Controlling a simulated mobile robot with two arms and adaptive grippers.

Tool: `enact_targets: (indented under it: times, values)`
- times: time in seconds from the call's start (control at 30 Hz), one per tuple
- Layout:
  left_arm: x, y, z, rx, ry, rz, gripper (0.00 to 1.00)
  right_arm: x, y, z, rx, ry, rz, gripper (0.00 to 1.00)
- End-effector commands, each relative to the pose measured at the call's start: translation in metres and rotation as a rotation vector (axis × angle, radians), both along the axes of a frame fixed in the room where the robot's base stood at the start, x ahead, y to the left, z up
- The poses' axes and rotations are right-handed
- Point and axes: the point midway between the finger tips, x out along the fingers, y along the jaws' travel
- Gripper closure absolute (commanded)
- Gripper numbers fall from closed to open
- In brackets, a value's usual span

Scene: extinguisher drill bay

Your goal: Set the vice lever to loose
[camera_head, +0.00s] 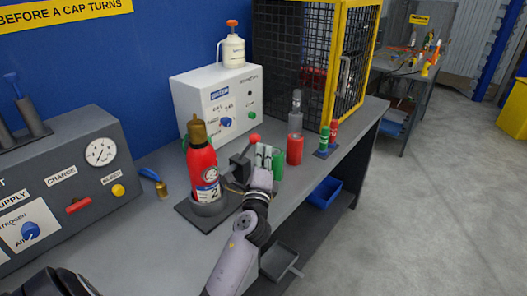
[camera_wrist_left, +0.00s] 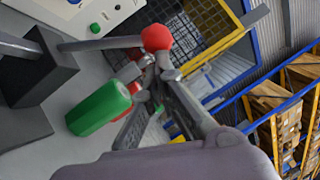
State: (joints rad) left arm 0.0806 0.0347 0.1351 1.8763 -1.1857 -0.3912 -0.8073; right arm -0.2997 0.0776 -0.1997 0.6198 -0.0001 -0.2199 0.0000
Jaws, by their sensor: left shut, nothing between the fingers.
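The vice lever is a grey rod ending in a red ball knob (camera_head: 255,138). It rises from a dark block (camera_head: 240,167) on the vice base (camera_head: 187,209), and the rod points toward the upper right. A red extinguisher (camera_head: 201,162) with a label reading 2 stands upright in the ring of that base. My left gripper (camera_head: 263,153) is shut and empty, close beside the knob. In the left wrist view the knob (camera_wrist_left: 157,37) sits just beyond the fingertips (camera_wrist_left: 160,66); I cannot tell whether they touch. My right gripper is not in view.
A green cylinder (camera_head: 277,163) stands close beside my left gripper, with a red one (camera_head: 294,150) past it. A white box (camera_head: 217,103) and a mesh cage (camera_head: 290,60) stand behind. A grey panel (camera_head: 70,185) is at left. The bench's right edge drops to the floor.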

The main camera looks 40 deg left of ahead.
Motion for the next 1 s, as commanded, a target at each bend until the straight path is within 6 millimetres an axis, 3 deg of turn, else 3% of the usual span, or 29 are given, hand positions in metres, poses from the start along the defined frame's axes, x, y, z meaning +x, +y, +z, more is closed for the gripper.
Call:
enact_targets:
  times: [0.33,0.7,1.0]
  values:
    - [0.0,0.007,0.011,-0.066,0.006,0.003,1.0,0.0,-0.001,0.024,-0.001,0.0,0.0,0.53]
    - [0.002,0.028,0.038,-0.285,0.024,0.005,1.0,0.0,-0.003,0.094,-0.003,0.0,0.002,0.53]
    - [0.004,0.051,0.043,-0.355,0.029,0.004,1.0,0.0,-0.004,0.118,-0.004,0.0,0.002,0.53]
